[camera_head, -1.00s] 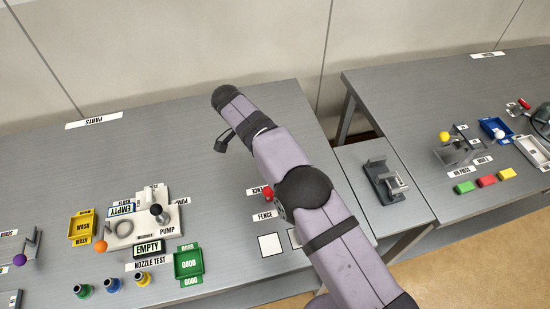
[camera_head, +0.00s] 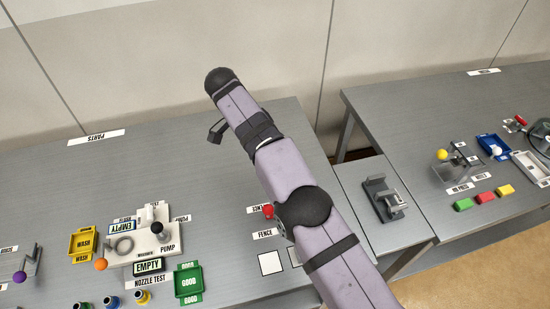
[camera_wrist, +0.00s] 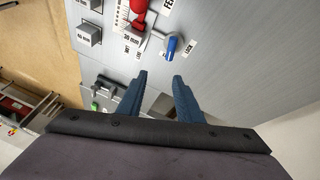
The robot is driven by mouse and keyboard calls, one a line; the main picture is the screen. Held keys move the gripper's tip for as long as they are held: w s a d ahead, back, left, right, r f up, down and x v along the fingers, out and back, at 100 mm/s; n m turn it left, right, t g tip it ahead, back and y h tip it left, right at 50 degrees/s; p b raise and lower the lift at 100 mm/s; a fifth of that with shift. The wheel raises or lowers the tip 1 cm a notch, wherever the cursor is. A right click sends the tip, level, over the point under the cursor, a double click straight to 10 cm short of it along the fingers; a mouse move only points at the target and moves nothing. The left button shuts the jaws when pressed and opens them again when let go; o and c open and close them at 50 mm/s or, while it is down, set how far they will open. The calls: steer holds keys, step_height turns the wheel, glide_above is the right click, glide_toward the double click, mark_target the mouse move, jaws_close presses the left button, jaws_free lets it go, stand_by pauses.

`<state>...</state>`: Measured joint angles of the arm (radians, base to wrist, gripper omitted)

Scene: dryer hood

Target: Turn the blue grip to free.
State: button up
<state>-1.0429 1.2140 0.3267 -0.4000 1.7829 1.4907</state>
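The blue grip (camera_wrist: 170,46) is a small blue lever on a light round base, seen in the wrist view just beyond my fingertips. A label reading LOCK (camera_wrist: 188,47) is beside it on the right. The grip points roughly up and down in the picture, slightly slanted. My gripper (camera_wrist: 160,76) is open, its two blue fingers apart with nothing between them, and the grip is ahead of the gap. In the head view my arm covers that part of the table; neither the fingers nor the blue grip can be made out there.
A red knob (camera_wrist: 139,6) stands left of the blue grip, by a scale marked in mm. Grey blocks (camera_wrist: 89,34) lie further left. In the head view, the pump fixture (camera_head: 150,240) and a green GOOD tray (camera_head: 188,284) are left of my arm. Bare table lies right of the grip.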

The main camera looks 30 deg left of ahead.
stand_by(0.3)
steer(key=w+d+r+m+g+p, duration=0.1)
steer(key=w+d+r+p, duration=0.1)
steer(key=d+r, duration=0.3)
steer(key=w+d+r+m+p, duration=0.1)
steer(key=w+d+r+p, duration=0.2)
steer(key=r, duration=0.5)
steer(key=s+f+n+g+y, duration=0.1)
steer(key=s+f+y, duration=0.1)
steer(key=s+f, duration=0.35)
steer(key=s+f+g+y, duration=0.1)
steer(key=s+f, duration=0.2)
steer(key=f, duration=0.5)
steer(key=shift+w+a+f+n+t+y+p, duration=0.1)
steer(key=shift+w+a+f+t+y+p, duration=0.15)
steer(key=shift+w+a+f+y+p, duration=0.75)
steer(key=shift+w+a+f+n+t, duration=0.1)
steer(key=shift+w+a+f+t, duration=0.15)
steer(key=shift+a+f, duration=1.4)
steer(key=shift+w+a+f+n+t+y+p, duration=0.15)
steer(key=shift+w+a+f+y+p, duration=0.45)
steer(key=shift+f, duration=1.4)
